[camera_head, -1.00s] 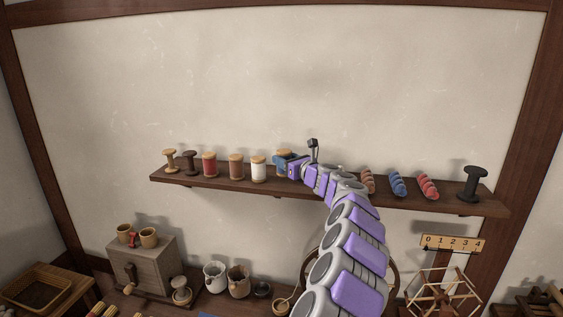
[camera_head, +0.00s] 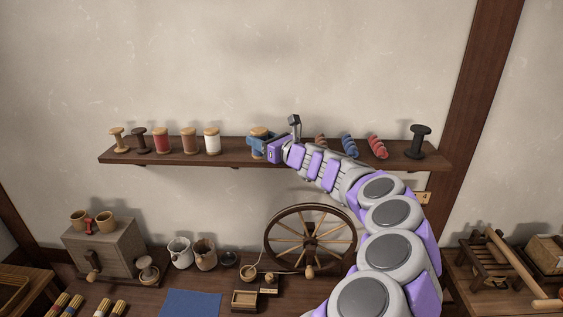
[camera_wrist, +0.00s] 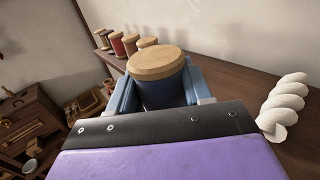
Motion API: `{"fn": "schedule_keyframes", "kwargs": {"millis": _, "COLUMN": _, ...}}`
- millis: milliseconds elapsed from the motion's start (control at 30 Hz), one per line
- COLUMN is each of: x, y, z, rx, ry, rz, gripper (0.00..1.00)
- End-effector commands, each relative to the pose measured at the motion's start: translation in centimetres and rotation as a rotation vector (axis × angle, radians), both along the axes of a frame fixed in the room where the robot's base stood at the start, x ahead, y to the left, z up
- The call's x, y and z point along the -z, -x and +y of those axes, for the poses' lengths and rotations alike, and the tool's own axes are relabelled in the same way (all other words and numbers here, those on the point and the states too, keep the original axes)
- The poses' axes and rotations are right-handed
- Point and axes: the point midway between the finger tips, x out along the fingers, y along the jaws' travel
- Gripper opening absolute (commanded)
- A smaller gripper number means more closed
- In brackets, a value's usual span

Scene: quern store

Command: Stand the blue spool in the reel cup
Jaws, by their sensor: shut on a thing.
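The blue spool (camera_wrist: 160,83), dark blue with tan wooden ends, is between the jaws of my gripper (camera_wrist: 158,92), which is shut on it. In the head view the spool (camera_head: 259,142) is upright at the shelf, with my gripper (camera_head: 262,143) reaching it from the right. I cannot tell whether its base touches the shelf. Two tan cups stand on the grey wooden chest at lower left, a left cup (camera_head: 79,217) and a right cup (camera_head: 105,220). I cannot tell which vessel is the reel cup.
On the wall shelf (camera_head: 235,163) stand several spools left of my gripper, including a white spool (camera_head: 212,142). Twisted skeins and a black spool (camera_head: 418,142) are to the right. A white skein (camera_wrist: 283,106) lies close right of my gripper. A spinning wheel (camera_head: 311,240) stands below.

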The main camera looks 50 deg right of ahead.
Motion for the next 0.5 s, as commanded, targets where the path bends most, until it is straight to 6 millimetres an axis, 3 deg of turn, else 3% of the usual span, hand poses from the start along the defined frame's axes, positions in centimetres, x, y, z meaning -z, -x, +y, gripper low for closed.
{"fn": "schedule_keyframes", "kwargs": {"millis": 133, "x": 0.1, "y": 0.3, "z": 0.0, "rx": -0.001, "ry": 0.001, "rz": 0.000, "gripper": 0.18}}
{"fn": "schedule_keyframes", "kwargs": {"millis": 233, "x": 1.3, "y": 0.2, "z": -0.1, "rx": -0.007, "ry": -0.002, "rz": 0.002, "gripper": 0.18}}
{"fn": "schedule_keyframes", "kwargs": {"millis": 500, "x": 9.5, "y": 0.4, "z": -0.5, "rx": -0.061, "ry": -0.006, "rz": 0.005, "gripper": 0.18}}
